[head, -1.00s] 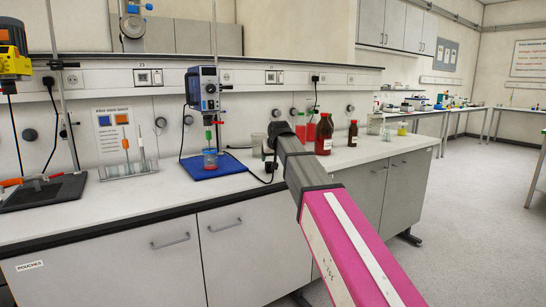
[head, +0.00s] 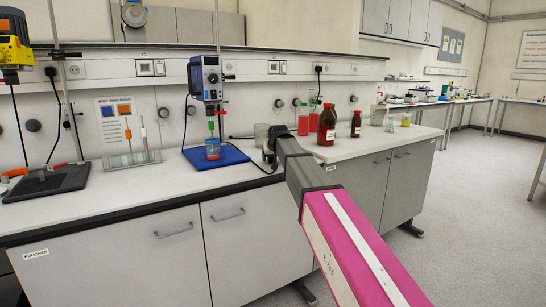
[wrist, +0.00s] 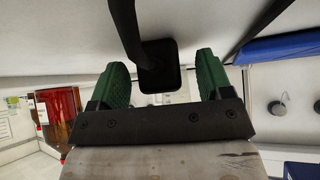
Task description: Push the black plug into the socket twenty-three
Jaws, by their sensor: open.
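The black plug (wrist: 160,80) shows in the wrist view as a dark block with a thick black cord, between the two green fingers. My gripper (wrist: 163,82) is open around it, with a visible gap on both sides. In the head view my gripper (head: 269,152) is over the bench, right of the blue mat, and my arm hides most of it; the plug is not clear there. The number 23 (head: 143,54) is on the wall rail at left, above a wall panel (head: 150,68). Which opening is socket twenty-three is too small to tell.
A stirrer (head: 206,80) stands over the blue mat (head: 233,154), with a black cord trailing right. Brown bottles (head: 327,128) stand right of my gripper. A test tube rack (head: 130,161) and dark tray (head: 47,183) are at left. The front bench edge is clear.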

